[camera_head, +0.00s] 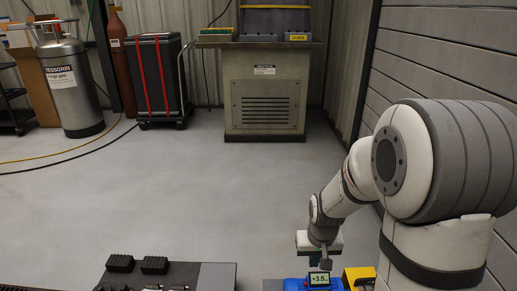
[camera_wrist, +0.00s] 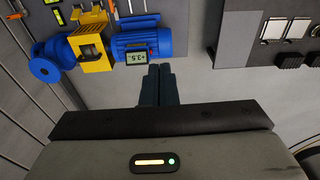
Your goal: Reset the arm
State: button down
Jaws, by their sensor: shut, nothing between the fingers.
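My arm reaches down at the right of the head view. My gripper (camera_head: 326,263) is just above a blue motor (camera_head: 293,285) with a small display reading about +3.5 (camera_head: 319,279). In the wrist view my gripper (camera_wrist: 159,70) has its two dark fingers together with nothing between them. The fingertips are close to the lower edge of the blue motor (camera_wrist: 133,42) in the picture; whether they touch it I cannot tell. A yellow guard (camera_wrist: 91,48) sits beside the motor, with a blue pump-like part (camera_wrist: 50,62) to its left.
A dark panel (camera_head: 215,276) with black blocks (camera_head: 154,265) lies at the bottom left of the motor. A grey cabinet (camera_head: 264,95), a black wheeled case (camera_head: 157,80) and a gas cylinder (camera_head: 70,85) stand at the back. A panelled wall (camera_head: 440,60) is close on the right. The middle floor is clear.

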jog(key=s+r+p, duration=0.4)
jog(key=s+r, duration=0.1)
jog(key=r, duration=0.5)
jog(key=s+r+t+p, duration=0.1)
jog(key=s+r+p, duration=0.4)
jog(key=r, duration=0.5)
jog(key=s+r+p, duration=0.4)
jog(key=r+p, duration=0.1)
jog(key=r, duration=0.5)
jog(key=shift+s+r, duration=0.35)
jog(key=shift+s, duration=0.05)
